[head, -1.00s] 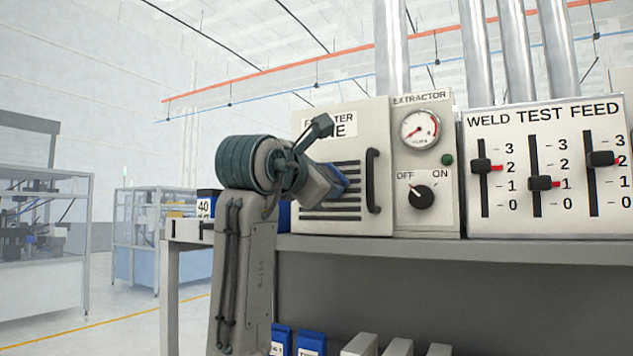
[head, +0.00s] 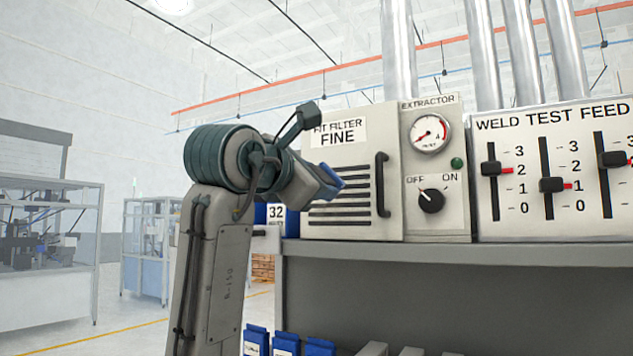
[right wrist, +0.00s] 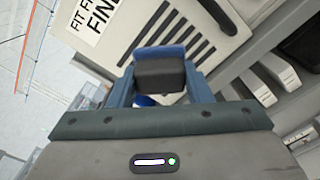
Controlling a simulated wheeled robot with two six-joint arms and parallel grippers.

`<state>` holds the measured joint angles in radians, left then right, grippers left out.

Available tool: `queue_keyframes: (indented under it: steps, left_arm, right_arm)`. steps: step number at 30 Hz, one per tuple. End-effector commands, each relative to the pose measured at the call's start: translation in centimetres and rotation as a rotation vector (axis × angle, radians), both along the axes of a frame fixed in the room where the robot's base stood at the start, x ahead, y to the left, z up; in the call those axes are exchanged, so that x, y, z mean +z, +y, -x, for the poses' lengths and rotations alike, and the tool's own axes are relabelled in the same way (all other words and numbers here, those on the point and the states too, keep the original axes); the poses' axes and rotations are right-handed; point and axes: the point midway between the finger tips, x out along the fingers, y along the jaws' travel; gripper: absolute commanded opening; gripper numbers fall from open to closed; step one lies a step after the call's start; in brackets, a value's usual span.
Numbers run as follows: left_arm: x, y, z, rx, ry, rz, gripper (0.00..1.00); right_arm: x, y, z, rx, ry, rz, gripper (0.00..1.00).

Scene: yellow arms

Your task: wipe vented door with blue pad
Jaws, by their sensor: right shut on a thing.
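The vented door (head: 356,150) is a cream panel with dark horizontal slots (head: 352,205), a dark vertical handle at its right and a label reading FIT FILTER FINE. My right gripper (head: 318,184) is in front of the door's left part. It is shut on the blue pad (head: 329,175), which overlaps the left ends of the upper slots. In the right wrist view the pad (right wrist: 160,52) shows a dark grey block (right wrist: 160,76) with a blue layer on its far side, between blue fingers. I cannot tell whether it touches the door. My left gripper is not in view.
Right of the door are an extractor panel (head: 446,150) with gauge and OFF/ON knob, and a WELD TEST FEED slider panel (head: 520,170). All stand on a grey bench (head: 460,252). A blue box marked 32 (head: 276,215) is behind my arm. Blue bins (head: 286,343) sit below.

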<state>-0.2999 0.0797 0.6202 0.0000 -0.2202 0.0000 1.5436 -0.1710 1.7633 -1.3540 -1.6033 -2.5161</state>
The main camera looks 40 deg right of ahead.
Motion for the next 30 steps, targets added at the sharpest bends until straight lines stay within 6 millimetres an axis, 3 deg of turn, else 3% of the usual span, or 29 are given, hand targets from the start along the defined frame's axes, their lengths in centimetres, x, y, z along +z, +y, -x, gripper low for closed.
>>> queue_keyframes:
  steps: [7, 17, 30]
  left_arm:
    - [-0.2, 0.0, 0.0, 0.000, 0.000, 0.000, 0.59]
    - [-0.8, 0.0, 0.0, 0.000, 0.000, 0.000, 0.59]
    - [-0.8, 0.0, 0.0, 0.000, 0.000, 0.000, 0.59]
  right_arm:
    - [0.0, 0.4, 0.1, 0.001, 0.000, 0.000, 0.27]
    - [-0.1, 2.7, 1.1, 0.002, 0.000, 0.001, 0.27]
    - [0.0, 2.7, 1.1, 0.000, 0.000, 0.000, 0.27]
